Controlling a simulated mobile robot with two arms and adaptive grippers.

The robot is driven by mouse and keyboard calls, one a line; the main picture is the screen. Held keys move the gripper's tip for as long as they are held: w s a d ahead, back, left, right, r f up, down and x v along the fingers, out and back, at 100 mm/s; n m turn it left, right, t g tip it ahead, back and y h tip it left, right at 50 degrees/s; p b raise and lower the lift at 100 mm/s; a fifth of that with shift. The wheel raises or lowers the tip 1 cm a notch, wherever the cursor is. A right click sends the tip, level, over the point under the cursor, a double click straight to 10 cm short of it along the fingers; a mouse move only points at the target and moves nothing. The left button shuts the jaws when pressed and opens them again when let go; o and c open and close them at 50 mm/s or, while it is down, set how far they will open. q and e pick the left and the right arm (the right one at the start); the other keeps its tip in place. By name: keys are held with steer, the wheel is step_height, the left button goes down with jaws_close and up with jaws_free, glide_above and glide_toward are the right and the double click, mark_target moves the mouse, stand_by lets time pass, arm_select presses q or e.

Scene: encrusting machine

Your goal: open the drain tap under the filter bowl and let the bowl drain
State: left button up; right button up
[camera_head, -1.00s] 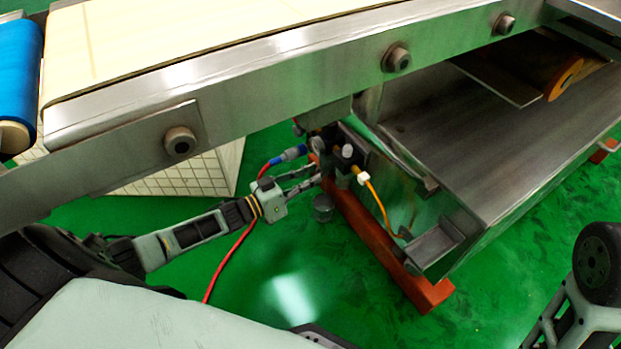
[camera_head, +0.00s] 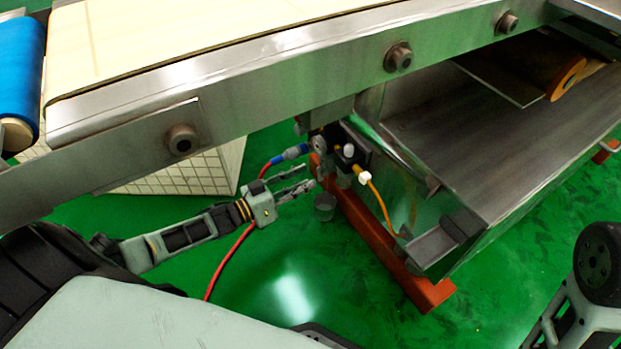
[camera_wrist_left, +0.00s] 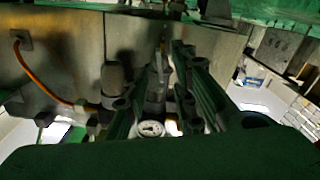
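The air filter unit (camera_head: 345,150) is mounted under the conveyor, with a round gauge (camera_head: 319,145) that also shows in the left wrist view (camera_wrist_left: 151,129). A small grey bowl (camera_head: 343,178) hangs below the unit. The drain tap is too small to tell apart. My left gripper (camera_head: 308,177) is just left of the bowl, fingers apart and pointing at it, with a gap visible. In the left wrist view the two fingers (camera_wrist_left: 158,85) frame a dark cylindrical part at the centre; contact cannot be told.
A grey cup (camera_head: 324,207) stands below the unit by the orange-red frame rail (camera_head: 380,230). A red hose (camera_head: 230,258) with a blue connector and an orange tube (camera_head: 380,205) run to the unit. The conveyor (camera_head: 290,85) passes overhead. Green floor is clear in front.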

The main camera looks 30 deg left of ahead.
arm_select(q)
steer(key=v, duration=0.9)
